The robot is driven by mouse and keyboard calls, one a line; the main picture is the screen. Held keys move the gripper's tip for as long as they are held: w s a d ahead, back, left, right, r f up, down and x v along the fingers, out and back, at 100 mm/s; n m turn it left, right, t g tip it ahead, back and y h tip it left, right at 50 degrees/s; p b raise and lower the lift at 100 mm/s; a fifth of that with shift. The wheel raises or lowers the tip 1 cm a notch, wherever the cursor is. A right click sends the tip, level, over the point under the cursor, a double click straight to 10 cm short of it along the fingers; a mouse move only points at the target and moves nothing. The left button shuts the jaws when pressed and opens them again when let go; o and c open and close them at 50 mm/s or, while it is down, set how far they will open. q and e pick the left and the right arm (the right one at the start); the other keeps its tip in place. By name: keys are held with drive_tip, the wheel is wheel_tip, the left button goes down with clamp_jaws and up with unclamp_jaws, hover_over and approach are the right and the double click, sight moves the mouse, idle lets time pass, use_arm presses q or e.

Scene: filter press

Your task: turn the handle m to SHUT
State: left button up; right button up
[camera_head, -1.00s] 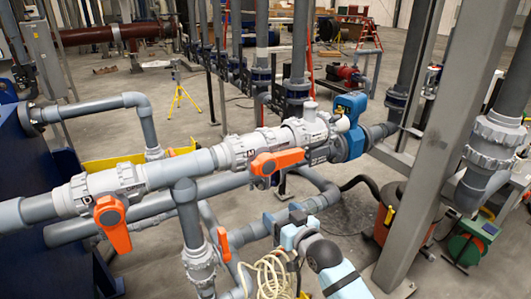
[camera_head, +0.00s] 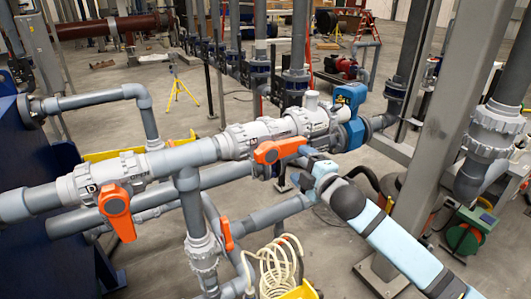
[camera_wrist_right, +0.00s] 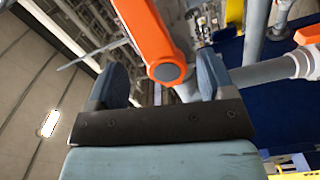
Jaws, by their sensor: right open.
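An orange lever handle (camera_head: 280,151) sits on the middle valve (camera_head: 250,138) of the grey pipe and lies roughly along it. A second orange handle (camera_head: 117,212) on the left valve (camera_head: 100,178) hangs down across its pipe. I cannot read which is marked m. My right gripper (camera_head: 303,166) is open at the right end of the middle handle. In the right wrist view, an orange handle (camera_wrist_right: 147,35) reaches between my spread fingers (camera_wrist_right: 163,85); contact is unclear. My left gripper is not in view.
A blue-ended valve part (camera_head: 350,118) is just behind my right gripper. A coiled cream hose (camera_head: 278,266) lies below. A grey steel column (camera_head: 455,130) stands to the right, and a yellow tripod (camera_head: 181,90) stands on the open floor behind.

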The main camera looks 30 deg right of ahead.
sight(290, 149)
drive_tip(key=n, duration=0.1)
drive_tip(key=r+n, duration=0.1)
drive_tip(key=shift+w+d+r+n, duration=0.25)
drive_tip(key=shift+w+d+n, duration=0.05)
drive_tip(key=shift+w, duration=0.1)
drive_tip(key=w, duration=0.2)
drive_tip(key=w+p, duration=0.1)
drive_tip(key=w, duration=0.3)
drive_tip(key=shift+w+a+f, duration=0.15)
drive_tip(key=shift+w+a, duration=0.15)
